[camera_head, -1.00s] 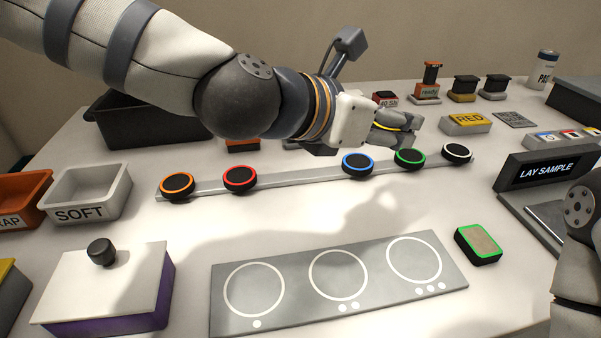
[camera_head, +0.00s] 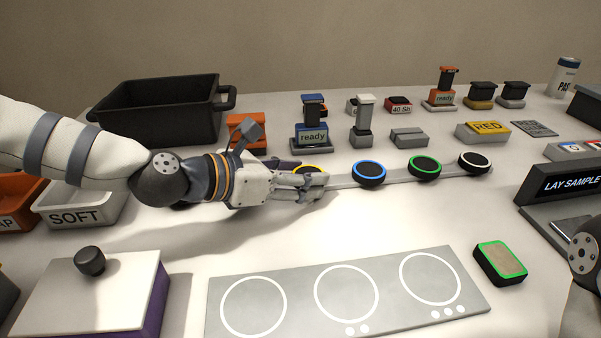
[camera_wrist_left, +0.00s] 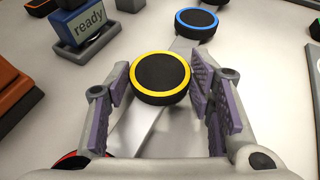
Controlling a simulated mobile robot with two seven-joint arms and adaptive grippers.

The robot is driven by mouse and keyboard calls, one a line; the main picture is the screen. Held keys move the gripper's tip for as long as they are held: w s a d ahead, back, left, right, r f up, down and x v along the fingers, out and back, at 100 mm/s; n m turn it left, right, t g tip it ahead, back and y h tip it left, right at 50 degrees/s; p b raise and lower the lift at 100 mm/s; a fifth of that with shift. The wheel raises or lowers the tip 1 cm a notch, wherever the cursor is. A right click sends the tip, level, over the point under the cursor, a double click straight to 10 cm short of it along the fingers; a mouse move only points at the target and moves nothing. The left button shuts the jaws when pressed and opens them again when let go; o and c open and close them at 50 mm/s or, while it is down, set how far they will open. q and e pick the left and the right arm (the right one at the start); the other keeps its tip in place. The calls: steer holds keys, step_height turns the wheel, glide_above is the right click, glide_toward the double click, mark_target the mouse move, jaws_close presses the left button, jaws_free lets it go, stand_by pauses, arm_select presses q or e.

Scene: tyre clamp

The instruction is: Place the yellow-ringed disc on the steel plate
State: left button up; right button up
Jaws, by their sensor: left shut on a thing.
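The yellow-ringed disc (camera_wrist_left: 160,76) has a black top and sits between the finger pads of my left gripper (camera_wrist_left: 160,88) in the left wrist view. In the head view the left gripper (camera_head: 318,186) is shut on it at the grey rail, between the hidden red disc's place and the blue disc. Only a sliver of the yellow disc (camera_head: 309,168) shows there. I cannot tell whether it touches the rail. A grey plate (camera_head: 300,271) with three white circles lies empty in front. A metallic plate (camera_head: 562,216) lies under the LAY SAMPLE display. My right gripper is out of view.
The rail (camera_head: 398,177) carries blue (camera_head: 369,174), green (camera_head: 424,168) and white-ringed (camera_head: 475,162) discs; a red-ringed disc (camera_wrist_left: 70,161) is partly visible in the wrist view. A green-edged block (camera_head: 500,262) lies right of the circled plate. Stamps, including the blue "ready" one (camera_head: 312,135), stand behind.

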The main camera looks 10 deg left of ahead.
arm_select(q)
steer(key=shift+f, duration=0.15)
steer(key=o, duration=1.2)
steer(key=shift+c, duration=0.2)
